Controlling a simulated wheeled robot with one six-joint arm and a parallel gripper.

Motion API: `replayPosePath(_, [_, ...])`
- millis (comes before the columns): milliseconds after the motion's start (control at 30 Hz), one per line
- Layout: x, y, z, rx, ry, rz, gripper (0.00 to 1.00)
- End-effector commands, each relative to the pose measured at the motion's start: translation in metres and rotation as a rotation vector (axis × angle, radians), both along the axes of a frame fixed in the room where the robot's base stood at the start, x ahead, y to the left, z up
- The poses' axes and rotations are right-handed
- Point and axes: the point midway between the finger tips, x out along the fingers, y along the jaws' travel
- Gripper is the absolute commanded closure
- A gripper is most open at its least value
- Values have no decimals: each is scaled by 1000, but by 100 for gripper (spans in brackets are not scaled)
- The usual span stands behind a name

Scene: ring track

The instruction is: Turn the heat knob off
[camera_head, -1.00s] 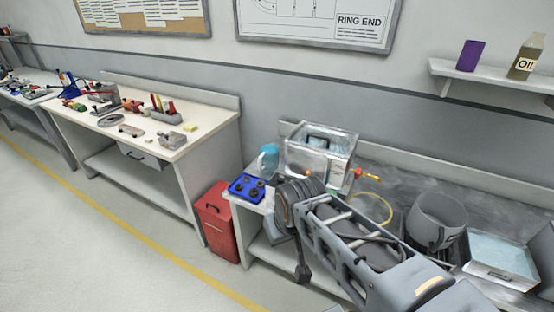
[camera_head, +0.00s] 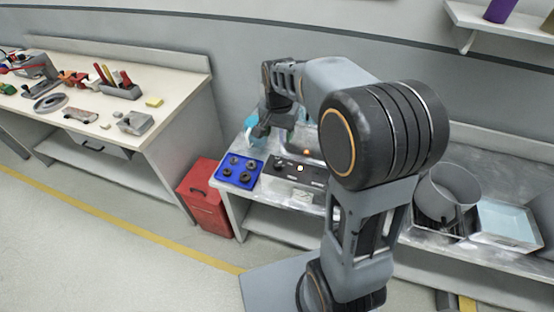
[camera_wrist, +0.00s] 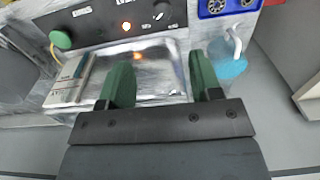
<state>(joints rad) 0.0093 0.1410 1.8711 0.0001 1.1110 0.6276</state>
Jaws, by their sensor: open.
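A dark control panel shows at the top of the wrist view (camera_wrist: 95,24), with a glowing orange light (camera_wrist: 126,27) and a black round knob with a pale mark (camera_wrist: 162,12). Its labels are too small to read, so I cannot tell the knob's setting. In the head view the panel (camera_head: 312,176) faces the front, partly behind my arm. My gripper (camera_wrist: 159,60) is open, its two green fingers apart with nothing between them. It is over the shiny metal tank (camera_wrist: 150,84) behind the panel, apart from the knob.
A blue tray with dark round parts (camera_head: 240,171) lies left of the panel. A bottle of blue liquid (camera_wrist: 228,62) stands near the right finger. A green knob (camera_wrist: 61,40) is at the panel's other end. A red bin (camera_head: 205,199) stands on the floor.

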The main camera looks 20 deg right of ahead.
Motion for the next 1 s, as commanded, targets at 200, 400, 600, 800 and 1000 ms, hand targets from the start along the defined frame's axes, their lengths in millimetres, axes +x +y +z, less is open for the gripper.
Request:
replayPosePath(200, [10,0,-23,0,23,-40,41])
replayPosePath(400, [8,1,-61,0,25,-38,41])
replayPosePath(600, [9,2,-98,1,24,-36,41])
replayPosePath(800, [9,2,-125,0,21,-35,41])
replayPosePath(1000, [9,2,-139,0,20,-35,41])
